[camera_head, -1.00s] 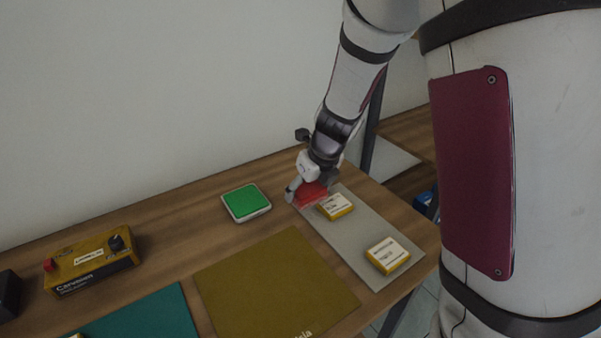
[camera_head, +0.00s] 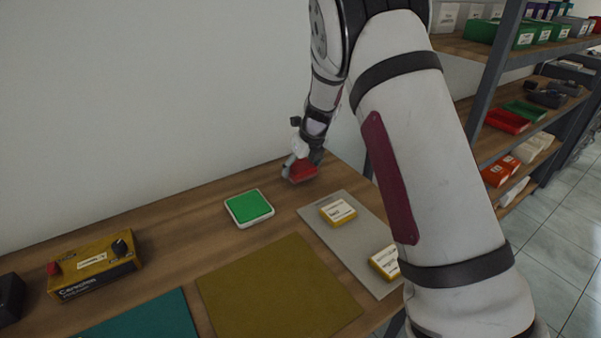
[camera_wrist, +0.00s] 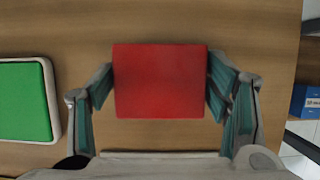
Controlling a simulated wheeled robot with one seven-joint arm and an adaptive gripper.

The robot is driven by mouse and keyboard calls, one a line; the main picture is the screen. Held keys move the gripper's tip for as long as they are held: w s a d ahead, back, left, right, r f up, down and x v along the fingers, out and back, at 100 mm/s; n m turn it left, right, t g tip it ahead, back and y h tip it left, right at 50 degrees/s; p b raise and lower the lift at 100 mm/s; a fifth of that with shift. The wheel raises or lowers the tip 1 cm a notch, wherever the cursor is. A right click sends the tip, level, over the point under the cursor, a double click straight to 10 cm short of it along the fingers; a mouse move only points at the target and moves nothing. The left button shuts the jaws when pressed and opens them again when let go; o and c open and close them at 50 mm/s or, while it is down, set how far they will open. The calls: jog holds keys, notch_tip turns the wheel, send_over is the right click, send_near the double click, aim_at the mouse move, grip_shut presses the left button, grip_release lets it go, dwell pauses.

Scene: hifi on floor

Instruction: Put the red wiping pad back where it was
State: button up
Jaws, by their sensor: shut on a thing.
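The red wiping pad (camera_head: 301,171) is held by my gripper (camera_head: 302,168) near the table's back edge, in the head view. In the wrist view the pad (camera_wrist: 160,82) is a flat red block between the two fingers of my gripper (camera_wrist: 162,90). The fingers are shut on its left and right sides. Bare wood shows around it; I cannot tell whether the pad touches the table. The green pad (camera_head: 249,206) in its white tray lies to its left, and it also shows in the wrist view (camera_wrist: 22,102).
A grey mat (camera_head: 355,245) with two yellow labelled boxes (camera_head: 338,211) lies at the right. An olive mat (camera_head: 275,290), a teal mat (camera_head: 145,318) and a yellow device (camera_head: 95,265) are further left. Shelving (camera_head: 480,110) stands behind my arm.

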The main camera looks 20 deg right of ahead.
jog(key=shift+f, duration=1)
jog(key=shift+f, duration=0.2)
jog(key=o, duration=1.1)
jog(key=shift+r, duration=0.15)
